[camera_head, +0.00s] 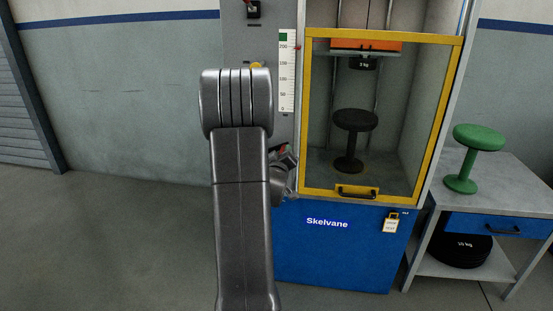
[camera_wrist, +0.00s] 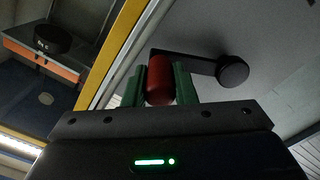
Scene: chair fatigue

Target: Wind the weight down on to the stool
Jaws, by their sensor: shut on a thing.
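A black stool (camera_head: 355,122) stands upright on the floor of the test cabinet, behind its yellow-framed window. The black weight (camera_head: 363,63) hangs under an orange carriage (camera_head: 366,45) high above the seat, with a clear gap between them. Weight (camera_wrist: 38,38) and carriage (camera_wrist: 40,62) also show in the wrist view. My gripper (camera_wrist: 160,76) is shut on the red crank handle (camera_wrist: 160,82), with a green finger on each side. The dark crank arm (camera_wrist: 195,58) runs right to a round hub (camera_wrist: 232,71). In the head view my arm hides most of the crank.
The yellow window frame (camera_head: 437,120) is down over the cabinet front. A scale (camera_head: 287,80) is on the grey panel to its left. A padlock-like tag (camera_head: 390,223) hangs on the blue base. A bench (camera_head: 515,185) with a green stool (camera_head: 471,155) stands at the right. Floor at left is clear.

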